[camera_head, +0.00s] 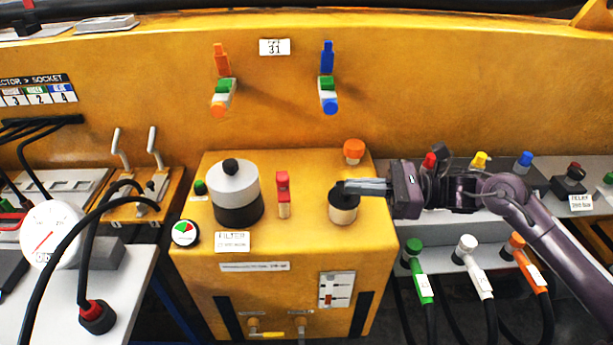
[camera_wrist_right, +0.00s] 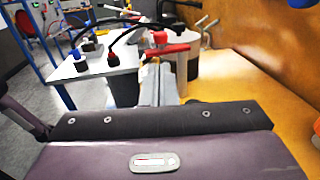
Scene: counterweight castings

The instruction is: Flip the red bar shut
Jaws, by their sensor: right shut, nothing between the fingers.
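The red bar (camera_head: 283,184) stands upright on top of the yellow cabinet, with a pale piece below its red part. It is just right of the white and black filter housing (camera_head: 235,190). In the right wrist view the red bar (camera_wrist_right: 166,49) shows past my fingertips, in front of the filter housing. My right gripper (camera_head: 345,187) is shut and empty. In the head view it lies to the right of the red bar, apart from it, and overlaps a black-capped pale cylinder (camera_head: 343,212). I cannot tell whether it touches that cap. My left gripper is not in view.
An orange knob (camera_head: 353,150) stands behind the right gripper. Two pale levers (camera_head: 155,148) and black cables are at the left. Green, white and orange handled hoses (camera_head: 470,258) hang at the right. The cabinet top between the red bar and my fingertips looks clear.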

